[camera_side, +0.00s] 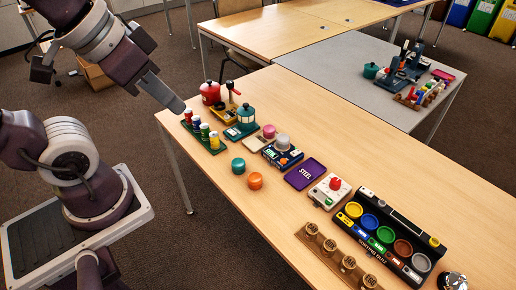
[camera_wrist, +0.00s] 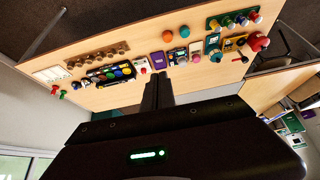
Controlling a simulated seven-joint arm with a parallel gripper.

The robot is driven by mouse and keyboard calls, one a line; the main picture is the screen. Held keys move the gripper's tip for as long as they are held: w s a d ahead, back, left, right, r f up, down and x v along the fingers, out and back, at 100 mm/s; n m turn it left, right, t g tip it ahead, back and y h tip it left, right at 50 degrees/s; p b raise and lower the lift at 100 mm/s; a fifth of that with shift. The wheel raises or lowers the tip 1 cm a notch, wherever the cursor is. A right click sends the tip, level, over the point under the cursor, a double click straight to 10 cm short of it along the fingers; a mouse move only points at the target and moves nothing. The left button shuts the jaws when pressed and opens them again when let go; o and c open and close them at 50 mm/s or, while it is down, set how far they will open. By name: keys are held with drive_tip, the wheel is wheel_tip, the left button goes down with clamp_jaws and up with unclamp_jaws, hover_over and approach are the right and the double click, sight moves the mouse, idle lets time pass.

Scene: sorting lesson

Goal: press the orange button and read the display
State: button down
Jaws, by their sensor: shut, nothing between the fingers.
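An orange round piece (camera_side: 255,181) stands on the wooden table near its front edge, beside a teal one; it also shows in the wrist view (camera_wrist: 183,29). A black panel (camera_side: 419,226) carries several coloured discs, including an orange-brown disc (camera_side: 402,248), with small pale windows before them. I cannot tell which of these is the button. A blue box (camera_side: 270,157) has a small light face like a display, too small to read. My gripper (camera_side: 178,104) is shut and empty, above the table's left end, apart from everything; its fingers show in the wrist view (camera_wrist: 158,92).
A green rack of small bottles (camera_side: 216,149) stands nearest my gripper, with a red pot (camera_side: 210,93) behind. A white box with a red knob (camera_side: 323,199), a purple tray (camera_side: 305,173) and a brown rack (camera_side: 322,252) stand farther right. The table's front left strip is clear.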

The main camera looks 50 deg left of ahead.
drive_tip(key=shift+s+f, duration=0.1)
drive_tip(key=shift+s, duration=1.05)
